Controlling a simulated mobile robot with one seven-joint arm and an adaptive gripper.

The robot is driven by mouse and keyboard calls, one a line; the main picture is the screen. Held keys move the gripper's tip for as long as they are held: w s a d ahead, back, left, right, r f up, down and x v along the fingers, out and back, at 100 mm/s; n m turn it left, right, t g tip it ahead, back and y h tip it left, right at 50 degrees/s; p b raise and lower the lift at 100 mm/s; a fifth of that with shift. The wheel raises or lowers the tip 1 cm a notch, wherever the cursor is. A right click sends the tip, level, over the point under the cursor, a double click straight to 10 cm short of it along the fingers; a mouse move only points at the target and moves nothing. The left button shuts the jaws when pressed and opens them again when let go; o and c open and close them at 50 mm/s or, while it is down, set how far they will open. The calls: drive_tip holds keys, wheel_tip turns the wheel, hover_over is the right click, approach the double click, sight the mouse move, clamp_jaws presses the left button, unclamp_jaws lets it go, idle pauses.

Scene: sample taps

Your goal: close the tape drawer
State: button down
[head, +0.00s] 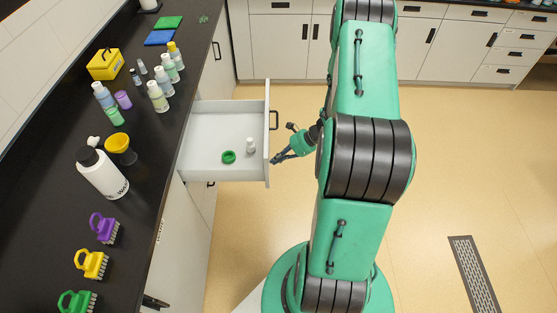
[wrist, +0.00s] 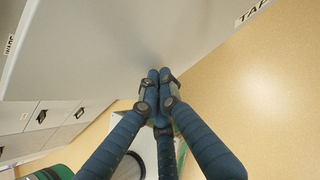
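The tape drawer (head: 228,173) is pulled out from the left counter, with a green ring (head: 229,157) and a small white bottle (head: 251,145) inside. Its dark handle (head: 273,120) is on the front panel. My gripper (head: 275,161) is at the outer face of that panel, towards the near end and away from the handle. In the wrist view, my gripper's fingertips (wrist: 158,76) are together and empty, close to the pale drawer front (wrist: 110,50). I cannot tell whether they touch it. A cut-off label (wrist: 252,12) shows on the front.
The dark counter (head: 140,210) holds several bottles, a yellow box (head: 105,64), a white wash bottle (head: 101,174) and several brushes (head: 92,264). White cabinets (head: 275,45) stand at the back. The tan floor (head: 470,170) right of my arm is clear around a floor grate (head: 473,272).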

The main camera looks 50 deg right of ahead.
drive_tip(key=w+a+b, duration=0.2)
drive_tip(key=w+a, duration=2.3)
drive_tip(key=shift+w+a+b, duration=0.35)
drive_tip(key=shift+a, duration=0.05)
drive_tip(key=shift+w+a, duration=0.2)
drive_tip(key=shift+w, duration=0.05)
drive_tip(key=shift+r, duration=0.1)
drive_tip(key=shift+s+d, duration=1.5)
drive_tip(key=p+v, duration=0.2)
drive_tip(key=v, duration=0.7)
drive_tip(key=shift+s+d+r+p, duration=0.2)
drive_tip(key=shift+s+r+p, duration=0.05)
drive_tip(key=shift+p, duration=0.05)
